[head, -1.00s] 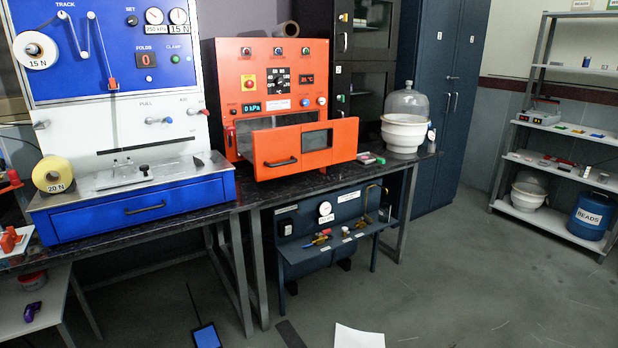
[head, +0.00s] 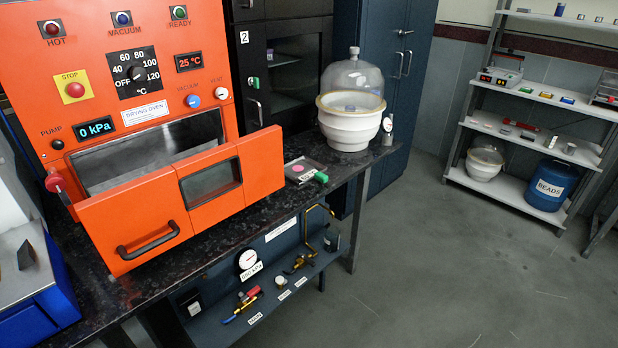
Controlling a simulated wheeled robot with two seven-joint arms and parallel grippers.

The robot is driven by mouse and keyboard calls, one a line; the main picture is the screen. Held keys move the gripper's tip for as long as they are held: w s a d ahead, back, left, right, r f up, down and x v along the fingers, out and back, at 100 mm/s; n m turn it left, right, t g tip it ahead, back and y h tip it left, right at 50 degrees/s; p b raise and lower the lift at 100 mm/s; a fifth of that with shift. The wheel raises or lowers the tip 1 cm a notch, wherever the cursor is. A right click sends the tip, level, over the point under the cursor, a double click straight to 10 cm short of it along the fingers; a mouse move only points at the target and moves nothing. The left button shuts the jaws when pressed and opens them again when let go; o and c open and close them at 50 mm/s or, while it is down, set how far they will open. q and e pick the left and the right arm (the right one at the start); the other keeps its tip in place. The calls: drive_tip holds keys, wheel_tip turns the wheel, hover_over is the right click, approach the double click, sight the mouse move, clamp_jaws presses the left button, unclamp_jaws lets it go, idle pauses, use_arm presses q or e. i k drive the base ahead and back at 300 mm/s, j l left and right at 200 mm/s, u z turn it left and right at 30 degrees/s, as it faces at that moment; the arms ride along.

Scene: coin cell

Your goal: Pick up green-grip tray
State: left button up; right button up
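The green-grip tray (head: 302,169) is a small flat grey tray lying on the dark speckled bench, between the orange drying oven and the white desiccator bowl. Its green grip (head: 321,177) points to the lower right, toward the bench's front edge. A small pink round piece shows on the tray, and a white label sits near the grip. Neither of my grippers is in view.
The drying oven (head: 120,70) stands left of the tray with its orange door (head: 165,205) open. The glass-domed desiccator (head: 350,118) stands right behind the tray. Valves and a gauge (head: 247,259) sit below the bench. Open floor (head: 430,260) lies to the right.

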sight(299, 171)
drive_tip(key=i+l+u, duration=0.35)
drive_tip(key=l, duration=0.45)
drive_tip(key=i+l+u, duration=0.15)
drive_tip(key=i+l, duration=0.2)
drive_tip(key=k+l, duration=0.05)
